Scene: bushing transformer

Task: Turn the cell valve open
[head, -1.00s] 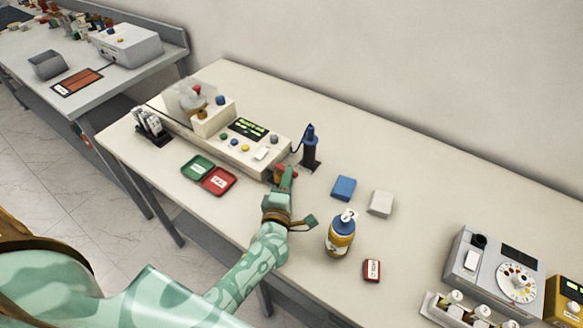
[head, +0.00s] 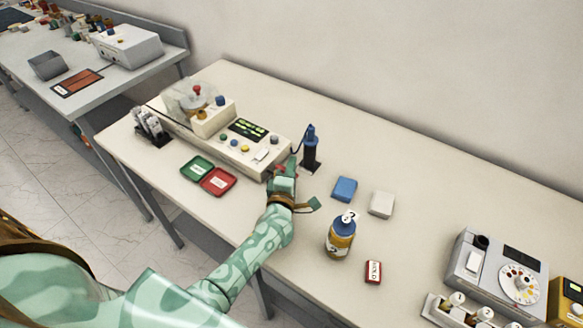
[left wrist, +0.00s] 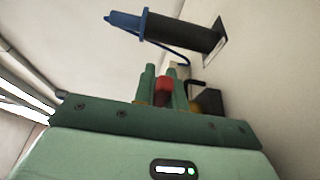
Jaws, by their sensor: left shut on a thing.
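The cell instrument (head: 228,140) is a long beige unit with a dark green-lit display, small coloured buttons and a clear-covered top. A red valve handle (left wrist: 164,90) shows in the left wrist view between the two green fingers of my left gripper (left wrist: 162,80). In the head view my left gripper (head: 288,170) is at the right end of the instrument, shut on the handle. It hides most of the handle there, so its angle is hard to tell. My right gripper is not in view.
A blue probe in a black stand (head: 310,150) is close to the gripper; it also shows in the left wrist view (left wrist: 180,30). Green (head: 197,168) and red (head: 218,181) trays lie in front. A blue block (head: 344,189), white block (head: 381,204) and bottle (head: 340,238) stand to the right.

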